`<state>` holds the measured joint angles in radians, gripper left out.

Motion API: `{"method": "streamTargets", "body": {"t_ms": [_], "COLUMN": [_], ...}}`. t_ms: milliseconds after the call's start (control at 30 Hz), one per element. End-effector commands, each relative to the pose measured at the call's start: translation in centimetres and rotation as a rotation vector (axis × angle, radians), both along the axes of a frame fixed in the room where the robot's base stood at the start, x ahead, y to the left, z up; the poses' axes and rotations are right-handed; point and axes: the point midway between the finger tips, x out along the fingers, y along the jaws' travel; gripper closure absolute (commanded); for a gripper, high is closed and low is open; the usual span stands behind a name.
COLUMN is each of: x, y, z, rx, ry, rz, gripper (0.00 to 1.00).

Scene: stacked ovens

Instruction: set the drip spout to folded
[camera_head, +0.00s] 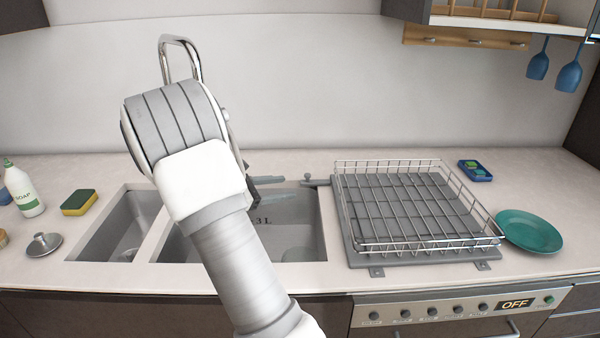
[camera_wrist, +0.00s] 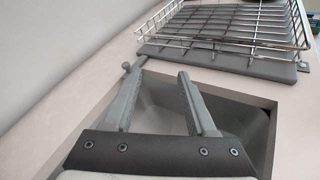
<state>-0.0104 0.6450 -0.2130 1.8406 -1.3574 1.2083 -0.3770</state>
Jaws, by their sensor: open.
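The drip spout (camera_head: 316,183) is a short grey bar with a small round knob. It sticks out to the left from the back left side of the dish rack's grey drip tray (camera_head: 372,257), near the sink's back right corner. My gripper (camera_head: 289,187) is open and empty above the right basin, its fingers pointing right, just left of the spout. In the wrist view, my gripper (camera_wrist: 162,75) shows both fingers apart. The spout's knob (camera_wrist: 127,67) shows just beyond the left fingertip, which partly hides the spout.
A wire dish rack (camera_head: 420,205) stands on the tray. The two-basin sink (camera_head: 322,235) lies below my arm, with a tall faucet (camera_head: 180,42) behind. A teal plate (camera_head: 528,231) sits right of the rack. A sponge (camera_head: 80,202) and soap bottle (camera_head: 24,190) stand left.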

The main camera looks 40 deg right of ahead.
Motion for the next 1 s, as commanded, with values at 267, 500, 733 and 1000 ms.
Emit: {"method": "streamTargets", "body": {"t_ms": [267,500,733,1000], "x": [5.0,6.6,6.7,7.2], "y": [-2.3,-2.8,-5.8,-11.7], "z": [-5.5,-7.1,-7.2,-7.2], "rx": [-0.213,-0.281,-0.283,-0.283], "ry": [0.256,0.333,0.336,0.334], "rz": [0.165,0.223,0.221,0.222], "gripper": [0.43,0.43,0.43,0.43]}}
